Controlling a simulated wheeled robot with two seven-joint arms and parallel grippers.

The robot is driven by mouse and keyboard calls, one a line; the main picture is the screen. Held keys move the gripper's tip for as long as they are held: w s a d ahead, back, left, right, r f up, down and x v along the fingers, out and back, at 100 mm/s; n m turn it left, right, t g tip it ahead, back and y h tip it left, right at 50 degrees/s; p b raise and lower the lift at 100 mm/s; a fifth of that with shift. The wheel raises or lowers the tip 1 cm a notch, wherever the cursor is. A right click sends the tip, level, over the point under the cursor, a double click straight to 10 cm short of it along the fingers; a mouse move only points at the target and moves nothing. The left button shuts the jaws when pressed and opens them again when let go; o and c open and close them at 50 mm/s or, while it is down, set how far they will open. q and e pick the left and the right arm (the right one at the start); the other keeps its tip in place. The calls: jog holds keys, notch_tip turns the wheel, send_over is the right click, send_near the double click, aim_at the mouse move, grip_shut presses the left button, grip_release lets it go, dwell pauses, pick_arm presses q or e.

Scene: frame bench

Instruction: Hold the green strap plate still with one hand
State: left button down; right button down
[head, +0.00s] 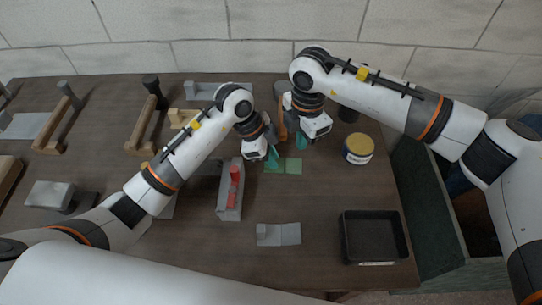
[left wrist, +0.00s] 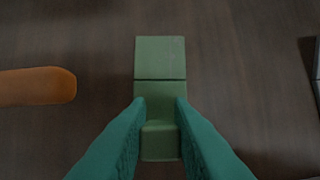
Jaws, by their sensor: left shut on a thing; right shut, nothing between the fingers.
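The green strap plate (head: 292,166) lies flat on the bench, near its middle. In the left wrist view the plate (left wrist: 160,58) shows a flat square part, a thin line across it, and a raised block at the near end. My left gripper (head: 271,160) is shut on the plate; its teal fingers (left wrist: 160,108) press on both sides of the near part. The sides under the fingers are hidden. My right gripper (head: 302,145) is shut and empty, behind and to the right of the plate, apart from it.
An orange handle (head: 283,127) is close behind the grippers. A yellow-and-blue tin (head: 358,150) stands to the right, a black tray (head: 403,235) at the front right. A grey strap plate (head: 279,235) lies in front.

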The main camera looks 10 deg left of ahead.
pick_arm(q)
jog(key=c, duration=1.2)
grip_release()
jog(key=shift+a+r, duration=0.1)
jog(key=v, duration=1.1)
jog(key=shift+r, duration=0.4)
jog(key=shift+f, duration=0.1)
